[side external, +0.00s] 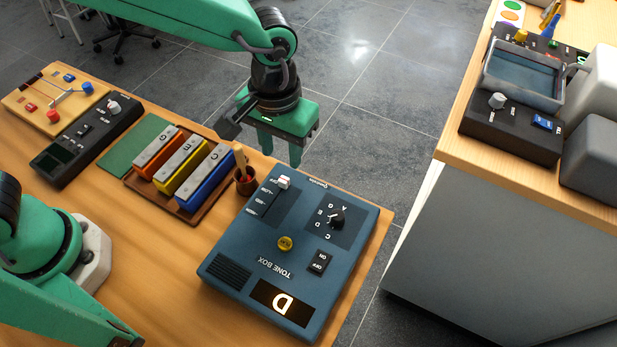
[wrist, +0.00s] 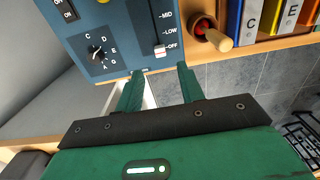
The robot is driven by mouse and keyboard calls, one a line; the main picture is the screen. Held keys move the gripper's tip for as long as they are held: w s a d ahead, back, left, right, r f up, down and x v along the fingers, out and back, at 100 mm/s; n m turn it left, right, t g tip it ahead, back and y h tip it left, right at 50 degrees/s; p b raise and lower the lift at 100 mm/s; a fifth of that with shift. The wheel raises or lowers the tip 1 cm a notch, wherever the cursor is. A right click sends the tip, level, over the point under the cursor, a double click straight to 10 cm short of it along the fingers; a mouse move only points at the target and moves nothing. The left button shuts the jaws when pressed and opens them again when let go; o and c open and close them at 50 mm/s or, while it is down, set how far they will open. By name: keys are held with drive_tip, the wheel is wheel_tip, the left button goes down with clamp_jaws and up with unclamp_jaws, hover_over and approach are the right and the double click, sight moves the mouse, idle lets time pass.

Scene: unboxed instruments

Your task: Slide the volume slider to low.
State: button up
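The blue tone box (side external: 230,245) lies on the wooden table; part of it shows in the wrist view (wrist: 125,25). Its volume slider (side external: 283,182) is a white knob at the OFF end of its slot, beside the LOW, MID and further marks. In the wrist view the slider knob (wrist: 160,52) sits level with OFF, with LOW farther up the picture. My gripper (side external: 281,149) is open and empty, above and off the box's OFF-end edge. In the wrist view the open fingers of my gripper (wrist: 158,84) straddle the slider's line, apart from the knob.
A small cup with a wooden mallet (side external: 240,160) stands close beside the box near the slider. Coloured chime bars (side external: 180,168) sit in a wooden tray further left. The box also carries a rotary dial (side external: 337,217), a yellow button (side external: 285,243) and a lit "D" display (side external: 283,303).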

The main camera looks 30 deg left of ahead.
sight(283, 180)
drive_tip(key=shift+f, duration=3.75)
clamp_jaws()
